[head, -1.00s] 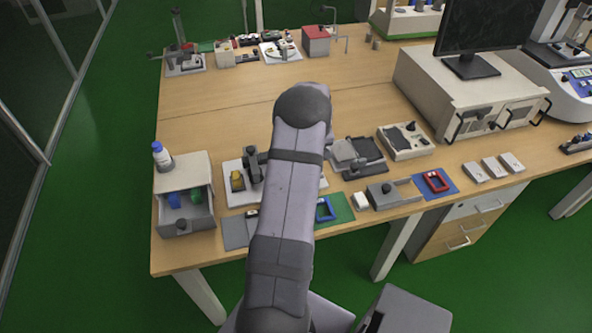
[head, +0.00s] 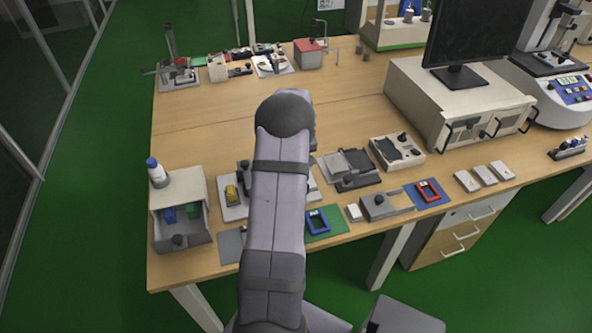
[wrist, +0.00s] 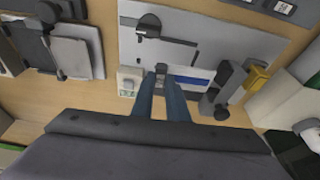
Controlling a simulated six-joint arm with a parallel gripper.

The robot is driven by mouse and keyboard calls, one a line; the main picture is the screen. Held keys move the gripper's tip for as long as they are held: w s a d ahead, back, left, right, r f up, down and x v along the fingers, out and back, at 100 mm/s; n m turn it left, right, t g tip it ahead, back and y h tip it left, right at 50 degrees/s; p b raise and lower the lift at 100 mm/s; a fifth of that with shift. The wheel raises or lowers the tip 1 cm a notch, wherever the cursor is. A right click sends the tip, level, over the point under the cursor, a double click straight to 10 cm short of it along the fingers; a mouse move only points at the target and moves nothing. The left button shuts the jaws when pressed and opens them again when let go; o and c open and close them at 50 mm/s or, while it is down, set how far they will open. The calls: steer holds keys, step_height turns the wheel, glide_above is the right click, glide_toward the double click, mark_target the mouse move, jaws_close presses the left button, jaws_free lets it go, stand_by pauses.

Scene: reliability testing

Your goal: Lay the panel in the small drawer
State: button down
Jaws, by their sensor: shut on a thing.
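The small drawer (head: 180,237) is pulled out of a white cabinet (head: 178,187) at the table's left front. A blue and a green piece lie in it. In the wrist view the cabinet (wrist: 281,98) is at the right, its drawer interior not clear. My gripper (wrist: 161,76) points down at a pale fixture plate (wrist: 133,28), with its blue-grey fingers shut on a small grey thing (wrist: 161,69). I cannot tell whether this is the panel, or whether it touches the plate. My arm hides the gripper in the head view.
A yellow block (head: 231,193) sits on the fixture beside the drawer. A blue frame (head: 318,221) lies on a green mat, a red frame (head: 428,191) on a blue mat. The table behind the fixtures is mostly clear.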

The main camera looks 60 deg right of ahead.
steer(key=w+a+r+n+y+p, duration=0.1)
steer(key=w+a+r+n+p, duration=0.15)
steer(key=w+a+r, duration=0.5)
steer(key=w+a+r+n+p, duration=0.1)
steer(key=w+a+r+p, duration=0.3)
steer(key=w+a, duration=0.65)
steer(key=a+r+n+t+y+p, duration=0.1)
steer(key=a+r+n+p, duration=0.25)
steer(key=a, duration=0.95)
steer(key=a+r+n+y+p, duration=0.15)
steer(key=a+r+n, duration=0.3)
steer(key=a, duration=0.95)
steer(key=w+d+f+n+g+b, duration=0.2)
steer(key=f+n, duration=0.6)
steer(key=n, duration=0.4)
steer(key=w+d+f+n+g+y+b, duration=0.1)
steer(key=w+d+f+n+g+b, duration=0.2)
steer(key=n, duration=0.9)
steer(key=d+f+b, duration=0.3)
steer(key=d+f, duration=0.1)
steer(key=f, duration=0.1)
steer(key=shift+w+d+g, duration=0.2)
steer(key=shift+d+g, duration=0.1)
steer(key=shift+g, duration=0.1)
steer(key=shift+b, duration=0.3)
